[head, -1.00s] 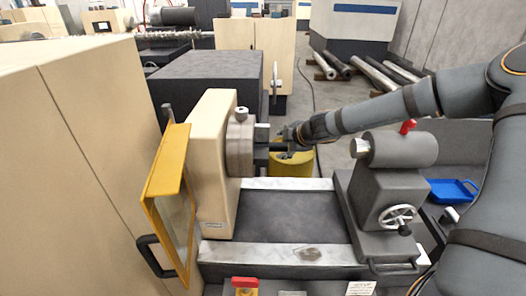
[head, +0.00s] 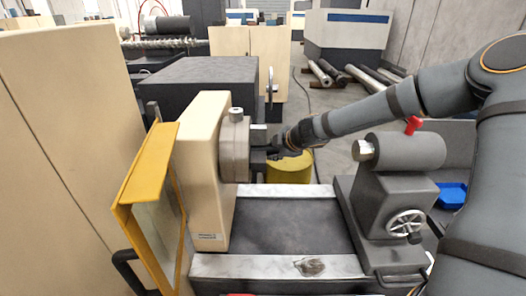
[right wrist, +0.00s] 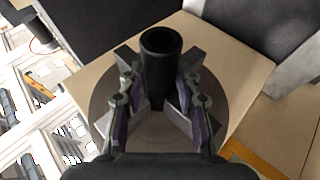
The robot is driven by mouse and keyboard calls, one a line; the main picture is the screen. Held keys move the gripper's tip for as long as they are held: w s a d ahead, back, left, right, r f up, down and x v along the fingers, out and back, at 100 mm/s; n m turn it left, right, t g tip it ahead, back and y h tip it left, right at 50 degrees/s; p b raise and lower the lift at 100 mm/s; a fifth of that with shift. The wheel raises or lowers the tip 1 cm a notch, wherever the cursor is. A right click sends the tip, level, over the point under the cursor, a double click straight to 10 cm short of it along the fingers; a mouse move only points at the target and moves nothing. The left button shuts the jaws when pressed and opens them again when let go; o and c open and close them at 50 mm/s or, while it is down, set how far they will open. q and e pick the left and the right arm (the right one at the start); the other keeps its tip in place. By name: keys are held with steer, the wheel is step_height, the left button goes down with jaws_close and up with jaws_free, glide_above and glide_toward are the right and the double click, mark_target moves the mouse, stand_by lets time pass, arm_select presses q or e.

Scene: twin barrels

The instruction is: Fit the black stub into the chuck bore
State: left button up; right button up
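The black stub (right wrist: 161,62) is a dark cylinder with a hollow end, in the middle of the right wrist view. My right gripper (right wrist: 160,80) has a finger on each side of it and appears shut on it. In the head view, my right gripper (head: 284,143) is just right of the chuck (head: 235,148), level with its jaws. In the right wrist view the chuck (right wrist: 103,106) is a round face with several jaws, behind the stub and fingers. The bore is hidden, so I cannot tell whether the stub's far end is inside. My left gripper is out of view.
The tailstock (head: 385,190) with its handwheel stands to the right on the lathe bed rails (head: 270,266). A yellow guard (head: 150,165) stands open at left. A blue tray (head: 452,195) is at far right.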

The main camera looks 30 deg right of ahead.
jaws_close()
steer(key=shift+w+a, duration=0.15)
stand_by(0.7)
steer(key=o, duration=0.7)
jaws_free()
steer(key=shift+a, duration=0.25)
steer(key=shift+r, duration=0.1)
